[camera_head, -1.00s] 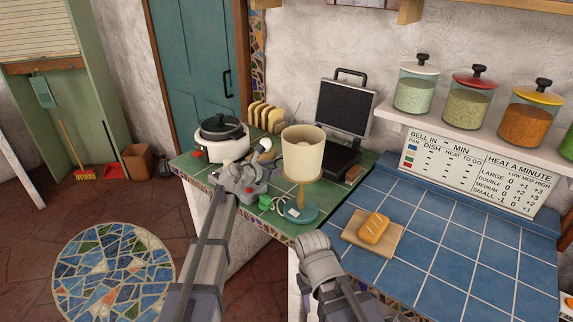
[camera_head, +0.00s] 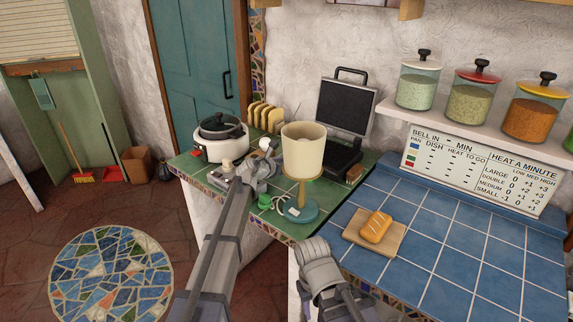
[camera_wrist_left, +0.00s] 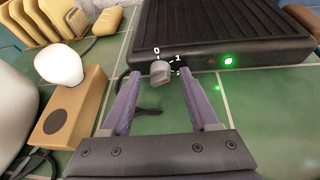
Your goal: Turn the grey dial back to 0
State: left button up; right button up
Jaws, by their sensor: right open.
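The grey dial (camera_wrist_left: 160,72) sits on the front of the black grill (camera_wrist_left: 220,30), with marks 0 and 1 above it. A lower mark is partly hidden, and I cannot tell exactly where the dial points. A green light (camera_wrist_left: 228,61) glows to its right. My left gripper (camera_wrist_left: 160,79) is open, one finger on each side of the dial in the wrist view, with gaps visible. In the head view the grill (camera_head: 345,108) stands open behind the lamp and its dial is hidden. My right gripper (camera_head: 318,262) is open and empty near the blue counter's left corner.
The lamp (camera_head: 303,148) stands just right of my left gripper. A rice cooker (camera_head: 215,148) and toast rack (camera_head: 265,116) are to the left. A wooden block with a bulb (camera_wrist_left: 70,105) lies left of the fingers. Bread (camera_head: 376,227) lies on a board.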

pick_arm(q)
grip_shut()
dwell(0.3)
jog(key=shift+w+a+n, duration=0.15)
jog(key=shift+w+n, duration=0.05)
jog(key=shift+n, duration=0.4)
jog(key=shift+s+n+g+h, duration=0.1)
jog(key=shift+n+g+h, duration=0.6)
jog(key=shift+n+h, duration=0.1)
jog(key=shift+o, duration=0.4)
grip_release()
